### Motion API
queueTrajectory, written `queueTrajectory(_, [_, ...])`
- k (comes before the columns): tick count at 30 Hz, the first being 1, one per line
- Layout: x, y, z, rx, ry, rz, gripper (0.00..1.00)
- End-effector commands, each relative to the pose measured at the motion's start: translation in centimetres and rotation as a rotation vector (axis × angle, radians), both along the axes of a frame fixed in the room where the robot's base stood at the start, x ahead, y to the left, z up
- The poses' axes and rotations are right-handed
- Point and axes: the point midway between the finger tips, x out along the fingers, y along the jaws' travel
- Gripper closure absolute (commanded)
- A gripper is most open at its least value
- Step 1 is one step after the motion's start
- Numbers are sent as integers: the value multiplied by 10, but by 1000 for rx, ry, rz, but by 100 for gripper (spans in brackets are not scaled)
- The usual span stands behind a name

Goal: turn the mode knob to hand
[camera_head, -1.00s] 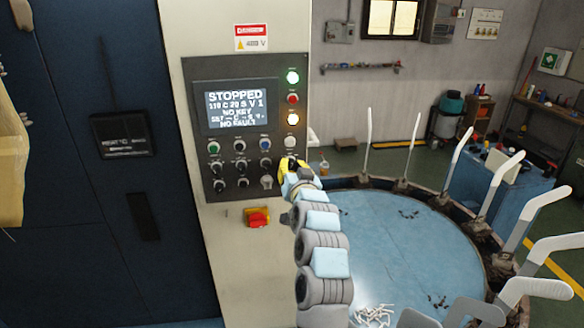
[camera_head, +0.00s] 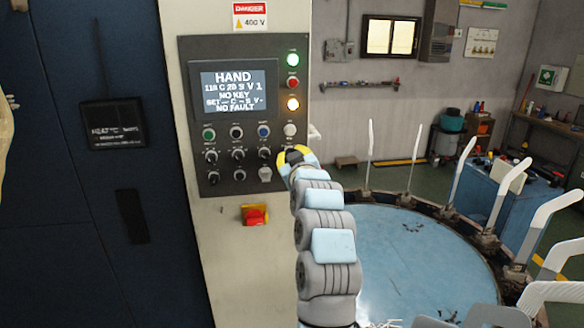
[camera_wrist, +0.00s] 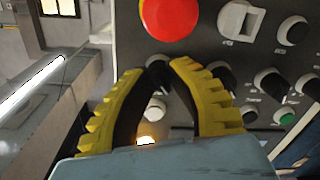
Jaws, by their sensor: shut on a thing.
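The control panel (camera_head: 190,80) stands at the centre left in the head view. Its display (camera_head: 233,92) reads HAND on the top line, with NO KEY and NO FAULT below. My gripper (camera_head: 293,155), with yellow fingers, is at the panel's right edge, below the white button (camera_head: 290,130). In the wrist view its two fingers (camera_wrist: 158,66) close around a dark knob (camera_wrist: 158,73), the mode knob, which my gripper hides in the head view. The direction of the knob's pointer cannot be made out.
In the wrist view a red mushroom button (camera_wrist: 170,14) sits close beyond the fingertips, beside a white switch (camera_wrist: 240,20). Other black knobs (camera_wrist: 271,83) are to the right. A red-and-yellow switch (camera_head: 255,215) is below the panel. A round blue table (camera_head: 400,250) with upright white forms stands to the right.

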Motion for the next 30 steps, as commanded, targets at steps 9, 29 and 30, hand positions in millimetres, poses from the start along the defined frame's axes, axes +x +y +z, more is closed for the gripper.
queueTrajectory(9, [0,0,-2,-128,-18,0,100])
queueTrajectory(29, [0,0,0,-157,-23,0,55])
queueTrajectory(30, [0,0,0,-157,-23,0,48])
